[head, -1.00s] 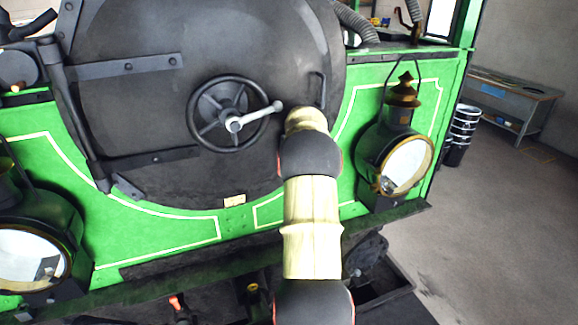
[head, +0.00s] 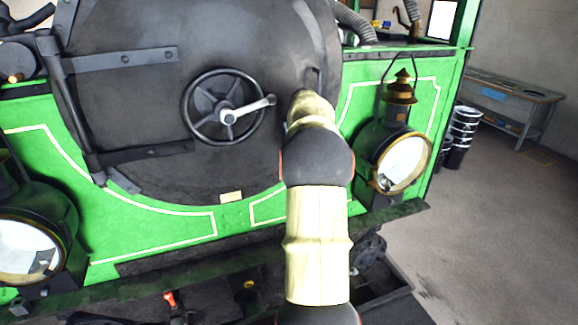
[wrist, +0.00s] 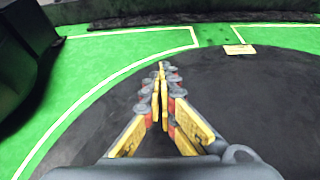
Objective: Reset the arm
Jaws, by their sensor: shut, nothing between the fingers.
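My gripper (wrist: 162,72) shows in the wrist view with its yellow and grey fingers together and nothing between them. It points over the dark round smokebox door and the green front plate of the tram. In the head view my arm rises from the bottom centre and hides my gripper. The smokebox door (head: 130,120) carries a black handwheel (head: 190,103) with a light metal handle (head: 250,108), just left of my arm.
A lamp (head: 404,160) hangs on the right of the green front, and another lamp (head: 28,250) is at the lower left. A grey workbench (head: 500,97) and stacked dark buckets (head: 462,130) stand farther right. The floor at right is clear.

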